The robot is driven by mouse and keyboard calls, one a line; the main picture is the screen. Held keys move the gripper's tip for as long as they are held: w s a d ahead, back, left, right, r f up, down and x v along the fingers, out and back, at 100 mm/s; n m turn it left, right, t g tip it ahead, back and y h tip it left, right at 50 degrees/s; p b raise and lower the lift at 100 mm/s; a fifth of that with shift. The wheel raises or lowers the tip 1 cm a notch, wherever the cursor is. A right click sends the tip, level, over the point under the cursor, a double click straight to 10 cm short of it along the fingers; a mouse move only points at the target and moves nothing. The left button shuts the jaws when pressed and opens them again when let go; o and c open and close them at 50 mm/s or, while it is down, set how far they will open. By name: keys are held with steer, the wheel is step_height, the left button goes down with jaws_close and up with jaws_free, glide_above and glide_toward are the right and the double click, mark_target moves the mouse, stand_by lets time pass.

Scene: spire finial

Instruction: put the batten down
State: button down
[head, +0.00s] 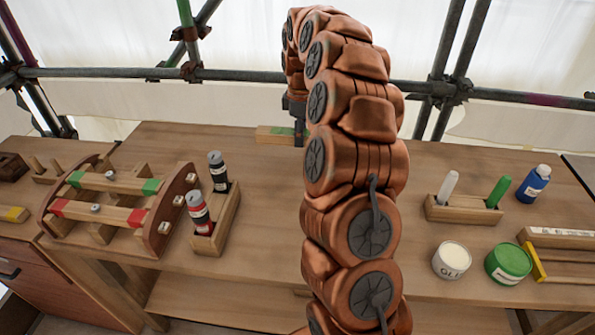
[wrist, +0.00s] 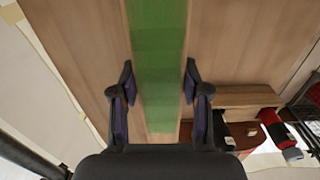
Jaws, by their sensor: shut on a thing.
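A wooden batten (head: 268,132) with a green end shows at the far side of the bench in the head view, partly hidden behind my arm. In the wrist view its green stretch (wrist: 160,65) runs between my fingers. My gripper (wrist: 159,82) is shut on this green part, one finger on each side.
At left stands a curved-sided wooden frame (head: 163,212) holding a green-marked batten (head: 115,183) and a red-marked batten (head: 100,213). Beside it is a bottle holder (head: 222,225). At right are a stick holder (head: 462,212), a blue bottle (head: 533,184) and two tubs (head: 452,260). Scaffold poles cross behind.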

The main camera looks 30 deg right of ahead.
mark_target(300, 180)
step_height(300, 180, down, 15)
steer(key=p, duration=0.4)
steer(key=shift+r, duration=0.1)
steer(key=shift+f, duration=0.2)
steer(key=c, duration=0.6)
jaws_free()
steer(key=shift+o, duration=0.2)
steer(key=shift+r, duration=0.1)
